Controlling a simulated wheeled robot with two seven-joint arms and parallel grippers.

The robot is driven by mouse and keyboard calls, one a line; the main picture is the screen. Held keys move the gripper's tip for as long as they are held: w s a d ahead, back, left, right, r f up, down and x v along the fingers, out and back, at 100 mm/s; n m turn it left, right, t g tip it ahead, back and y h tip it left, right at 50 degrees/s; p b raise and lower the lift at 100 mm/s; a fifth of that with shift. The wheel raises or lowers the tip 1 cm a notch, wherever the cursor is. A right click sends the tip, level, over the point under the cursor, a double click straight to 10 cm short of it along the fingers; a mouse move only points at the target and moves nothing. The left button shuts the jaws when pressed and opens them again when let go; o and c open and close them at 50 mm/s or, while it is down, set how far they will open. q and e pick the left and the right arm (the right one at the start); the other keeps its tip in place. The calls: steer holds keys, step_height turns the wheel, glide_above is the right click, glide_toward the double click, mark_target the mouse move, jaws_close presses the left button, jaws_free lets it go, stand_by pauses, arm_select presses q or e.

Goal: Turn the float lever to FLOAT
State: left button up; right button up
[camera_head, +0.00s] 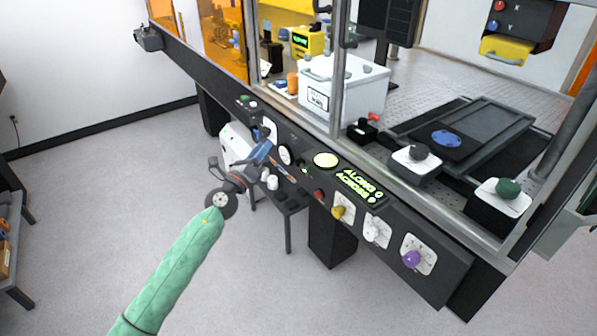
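My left gripper (262,147) reaches up from the green-sleeved arm to the dark front panel of the machine. Its blue and dark fingers are in front of a white plate (270,126) on the panel's left part. A small dark-blue part shows beside the fingers at this plate; I cannot tell whether it is the float lever. No FLOAT lettering is readable. The view is too small to tell whether the fingers are open or shut, or touch anything. My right gripper is not in view.
A small dark table (290,207) stands below. Open floor lies left.

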mark_target(306, 167)
arm_select(q)
steer(key=s+d+f+m+g+h, duration=0.35)
steer(key=d+f+m+g, duration=0.35)
steer(key=m, duration=0.4)
steer(key=shift+m+g+y, duration=0.25)
steer(key=shift+m+g, duration=0.05)
steer(key=shift+g, duration=0.2)
steer(key=p+x, duration=0.1)
steer(key=x, duration=0.3)
steer(key=shift+w+d+f, duration=0.15)
steer(key=shift+w+f, duration=0.05)
steer(key=shift+w, duration=0.15)
steer(key=shift+p+x, duration=0.3)
steer(key=shift+x, duration=0.6)
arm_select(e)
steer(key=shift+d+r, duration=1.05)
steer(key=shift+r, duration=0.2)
arm_select(q)
steer(key=shift+f, duration=0.1)
jaws_close()
